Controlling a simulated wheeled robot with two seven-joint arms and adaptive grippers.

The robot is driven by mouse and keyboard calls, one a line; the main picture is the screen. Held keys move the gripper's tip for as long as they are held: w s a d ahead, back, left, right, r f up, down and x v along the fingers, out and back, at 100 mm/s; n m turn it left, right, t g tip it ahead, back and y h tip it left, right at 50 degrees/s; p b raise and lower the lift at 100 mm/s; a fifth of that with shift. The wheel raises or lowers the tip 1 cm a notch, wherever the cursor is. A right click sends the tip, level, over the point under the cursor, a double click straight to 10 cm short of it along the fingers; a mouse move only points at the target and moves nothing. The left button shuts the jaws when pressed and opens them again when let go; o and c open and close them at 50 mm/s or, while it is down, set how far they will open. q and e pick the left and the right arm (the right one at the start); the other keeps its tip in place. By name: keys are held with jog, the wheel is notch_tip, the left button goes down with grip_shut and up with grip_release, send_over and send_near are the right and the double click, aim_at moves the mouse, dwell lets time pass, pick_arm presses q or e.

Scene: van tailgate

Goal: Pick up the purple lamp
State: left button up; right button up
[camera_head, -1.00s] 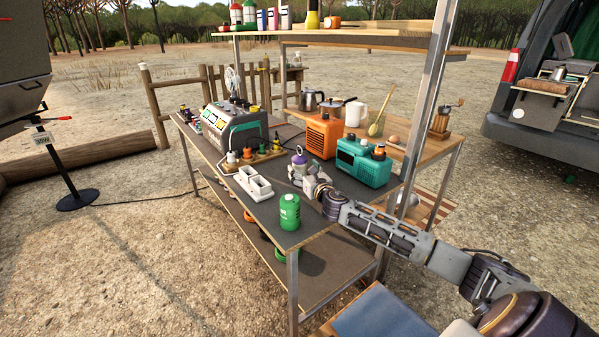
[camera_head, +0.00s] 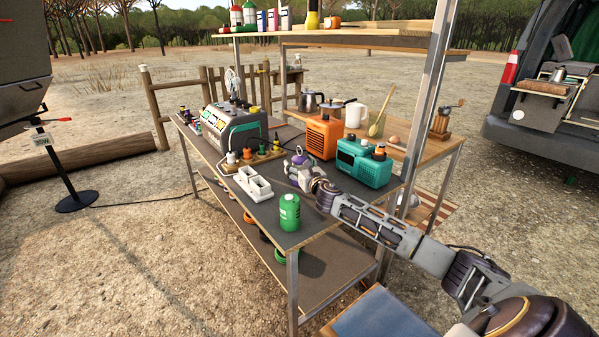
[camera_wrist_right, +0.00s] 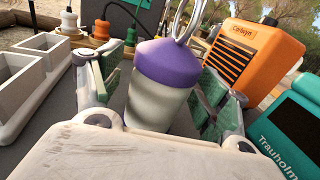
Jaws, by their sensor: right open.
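The purple lamp (camera_wrist_right: 165,75) stands on the dark tabletop, with a purple cap, a pale frosted body and a metal loop handle. It also shows small in the head view (camera_head: 299,159), partly hidden by my right gripper. My right gripper (camera_wrist_right: 168,98) is open, with one finger on each side of the lamp's body. The lamp is between the fingers; I cannot tell whether either finger touches it. In the head view my right gripper (camera_head: 302,177) reaches in from the right. My left gripper is not in view.
An orange box (camera_head: 321,137) and a teal radio-like box (camera_head: 364,162) stand close behind and right of the lamp. A white two-part tray (camera_head: 254,183) is to its left. A green canister (camera_head: 289,213) stands at the near edge. A metal post (camera_head: 425,110) rises at the table's right.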

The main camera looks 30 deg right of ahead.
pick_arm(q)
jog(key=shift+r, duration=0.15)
pick_arm(e)
jog(key=shift+c, duration=0.7)
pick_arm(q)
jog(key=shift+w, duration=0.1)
pick_arm(e)
jog(key=c, duration=1.1)
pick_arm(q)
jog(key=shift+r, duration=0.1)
pick_arm(e)
jog(key=shift+r, duration=0.15)
jog(key=shift+r+p, duration=0.65)
jog(key=shift+r, duration=0.55)
notch_tip(320, 180, up, 5)
jog(key=shift+r+p, duration=0.1)
jog(key=shift+p, duration=1.1)
jog(key=shift+r+p, duration=0.4)
jog(key=shift+r, duration=0.55)
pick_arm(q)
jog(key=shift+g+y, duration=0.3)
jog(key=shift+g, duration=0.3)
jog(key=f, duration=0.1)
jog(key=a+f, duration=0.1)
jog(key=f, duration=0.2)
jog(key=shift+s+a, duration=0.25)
pick_arm(e)
jog(key=shift+r, duration=0.15)
